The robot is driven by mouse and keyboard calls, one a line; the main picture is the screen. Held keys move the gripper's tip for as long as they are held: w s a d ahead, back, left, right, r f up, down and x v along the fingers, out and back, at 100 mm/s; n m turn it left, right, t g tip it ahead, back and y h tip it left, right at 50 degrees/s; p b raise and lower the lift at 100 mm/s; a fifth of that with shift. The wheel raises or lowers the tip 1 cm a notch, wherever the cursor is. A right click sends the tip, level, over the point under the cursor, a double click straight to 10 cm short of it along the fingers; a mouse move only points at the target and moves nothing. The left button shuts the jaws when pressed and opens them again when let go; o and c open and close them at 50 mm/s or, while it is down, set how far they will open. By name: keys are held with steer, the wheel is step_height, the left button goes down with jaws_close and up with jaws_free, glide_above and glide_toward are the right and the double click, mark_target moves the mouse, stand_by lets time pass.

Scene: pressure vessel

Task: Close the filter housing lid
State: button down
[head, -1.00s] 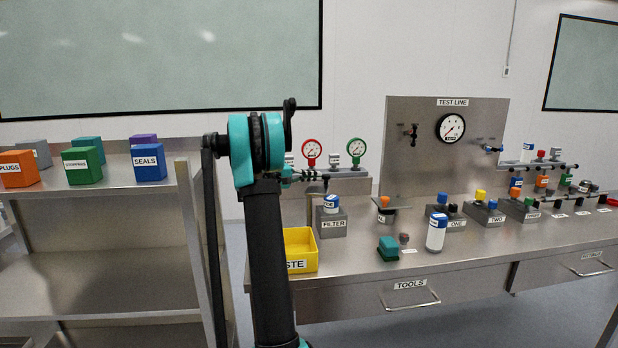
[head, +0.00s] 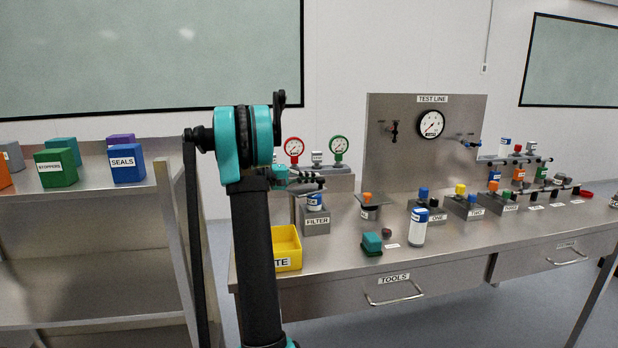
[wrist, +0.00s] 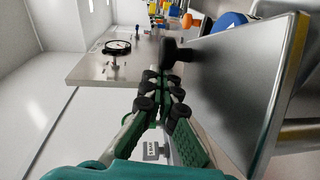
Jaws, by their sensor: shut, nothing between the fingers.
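The filter housing (head: 316,222) is a grey block labelled FILTER on the bench, left of the test line panel. A blue and white cylinder (head: 314,203) stands upright on its top. I cannot make out the lid for certain in the head view. My gripper (head: 318,183) is above the cylinder's top, partly hiding it; I cannot tell whether they touch. In the wrist view my gripper (wrist: 163,75) is shut and empty beside a large grey metal surface (wrist: 225,75). A blue round part (wrist: 230,20) shows past its far edge.
A yellow bin (head: 287,243) stands front left on the bench. Red and green gauges (head: 338,145) stand behind my gripper. The test line panel (head: 460,120), a green block (head: 372,242) and a white bottle (head: 418,228) are to the right. A shelf unit (head: 80,225) is left.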

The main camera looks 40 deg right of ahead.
steer(key=shift+s+a, duration=0.25)
steer(key=shift+s, duration=0.6)
stand_by(1.2)
